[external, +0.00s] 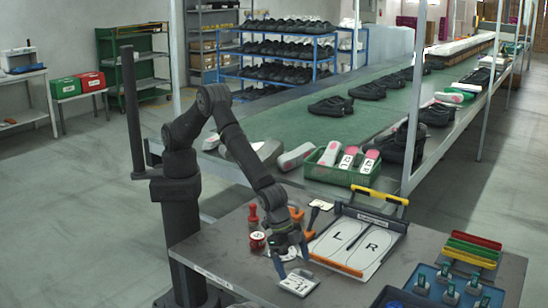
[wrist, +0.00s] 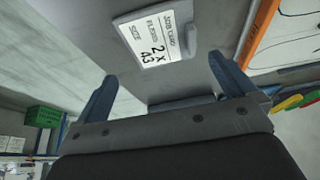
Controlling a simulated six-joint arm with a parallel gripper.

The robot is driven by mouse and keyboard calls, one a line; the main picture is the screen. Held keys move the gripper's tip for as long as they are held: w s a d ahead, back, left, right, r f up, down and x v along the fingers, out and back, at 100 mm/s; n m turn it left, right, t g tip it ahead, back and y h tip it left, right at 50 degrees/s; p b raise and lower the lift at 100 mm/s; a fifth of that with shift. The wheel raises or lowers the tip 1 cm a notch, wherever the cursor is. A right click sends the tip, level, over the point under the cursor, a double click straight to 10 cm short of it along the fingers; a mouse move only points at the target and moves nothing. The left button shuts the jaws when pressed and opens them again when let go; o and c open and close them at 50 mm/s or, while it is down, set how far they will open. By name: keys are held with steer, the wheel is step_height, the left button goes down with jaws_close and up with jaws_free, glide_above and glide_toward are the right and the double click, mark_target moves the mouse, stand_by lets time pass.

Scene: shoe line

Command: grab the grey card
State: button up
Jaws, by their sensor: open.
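The grey card (external: 298,284) is a small flat card with a white label, lying on the grey table near its front edge. In the wrist view the card (wrist: 155,40) shows printed text reading "JOB CARD" and "2 x 43", with a grey raised part at one side. My gripper (external: 290,264) points down at the card's far edge in the external view. In the wrist view my gripper (wrist: 163,72) has its two blue fingers wide apart, with nothing between them. The card lies beyond the fingertips. I cannot tell the exact height of the fingers above the table.
A white board (external: 352,246) marked L and R, with an orange edge, lies right of the card. Red-topped tools (external: 254,218) and a red-and-white roll (external: 257,240) stand behind left. A blue tray (external: 418,303) is at the front right. Bare table (external: 215,255) lies to the left.

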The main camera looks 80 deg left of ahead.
mark_target(300, 283)
steer(key=shift+a+x, duration=0.15)
steer(key=shift+x, duration=1.15)
steer(key=shift+a+x, duration=0.2)
steer(key=shift+x, duration=1.05)
steer(key=shift+f, duration=0.15)
steer(key=c, duration=0.8)
